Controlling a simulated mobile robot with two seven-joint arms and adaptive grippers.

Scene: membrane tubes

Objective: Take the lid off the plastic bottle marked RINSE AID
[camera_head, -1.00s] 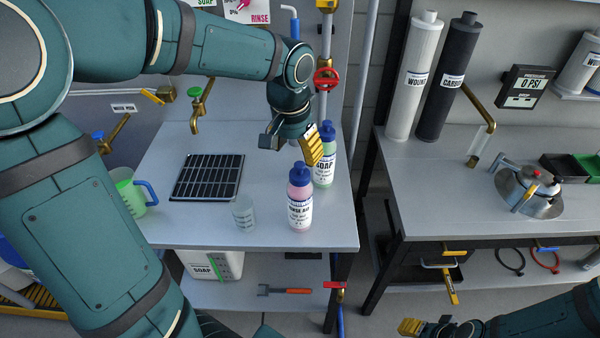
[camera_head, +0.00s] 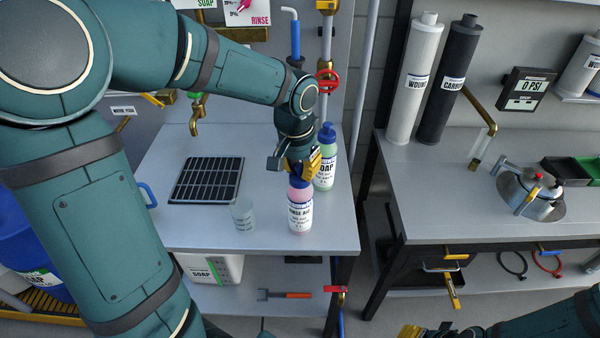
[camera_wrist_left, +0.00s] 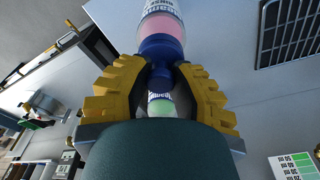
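The RINSE AID bottle (camera_head: 300,213) stands upright on the bench, pink with a white label and a blue lid. My left gripper (camera_head: 297,168) is right above and around the top of this bottle, pointing down, and mostly hides the lid. In the left wrist view the blue lid (camera_wrist_left: 160,46) shows between the two yellow fingertips, with the pink bottle (camera_wrist_left: 163,24) beyond it. The fingers look spread to either side of the lid; firm contact is not clear. My right gripper (camera_head: 425,331) is at the bottom edge, partly cut off.
A green SOAP bottle (camera_head: 325,172) with a blue top stands close behind the RINSE AID bottle. A clear beaker (camera_head: 243,214) stands to its left, near a black grid mat (camera_head: 207,180). The bench's front right corner (camera_head: 343,238) is clear.

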